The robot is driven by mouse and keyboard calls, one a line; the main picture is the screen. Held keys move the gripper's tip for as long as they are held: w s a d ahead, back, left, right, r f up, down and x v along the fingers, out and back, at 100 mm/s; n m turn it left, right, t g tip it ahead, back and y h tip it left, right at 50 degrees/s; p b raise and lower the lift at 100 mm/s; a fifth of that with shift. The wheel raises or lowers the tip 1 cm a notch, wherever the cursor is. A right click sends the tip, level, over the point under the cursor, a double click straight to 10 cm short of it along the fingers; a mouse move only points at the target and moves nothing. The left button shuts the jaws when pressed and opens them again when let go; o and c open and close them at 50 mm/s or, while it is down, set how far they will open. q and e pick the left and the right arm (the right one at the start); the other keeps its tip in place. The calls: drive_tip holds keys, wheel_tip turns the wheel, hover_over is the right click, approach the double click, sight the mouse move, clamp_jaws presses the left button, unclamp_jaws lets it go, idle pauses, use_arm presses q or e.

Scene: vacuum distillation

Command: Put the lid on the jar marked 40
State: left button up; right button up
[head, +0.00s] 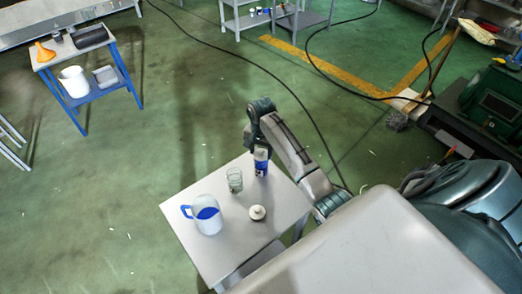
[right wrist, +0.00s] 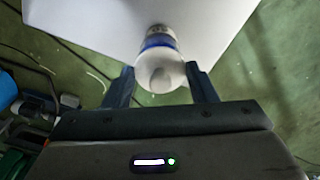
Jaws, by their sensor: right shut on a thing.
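My right gripper (head: 261,150) is above the back corner of the small grey table, pointing down. It is shut on a white and blue container (head: 261,166), which also shows between the fingers in the right wrist view (right wrist: 160,65). A clear glass jar (head: 235,180) stands upright on the table, left of the gripper. A round pale lid with a knob (head: 257,212) lies on the table in front of the container, apart from the jar. My left gripper is not in view.
A jug with blue liquid and a blue handle (head: 207,216) stands on the left of the grey table (head: 240,245). The table's front part is bare. A blue-framed cart (head: 107,75) stands far back left. Cables lie on the green floor.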

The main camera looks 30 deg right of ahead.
drive_tip(key=shift+f, duration=0.55)
idle(0.9)
drive_tip(key=o, duration=1.5)
drive_tip(key=shift+r, duration=0.15)
drive_tip(key=shift+r, duration=3.4)
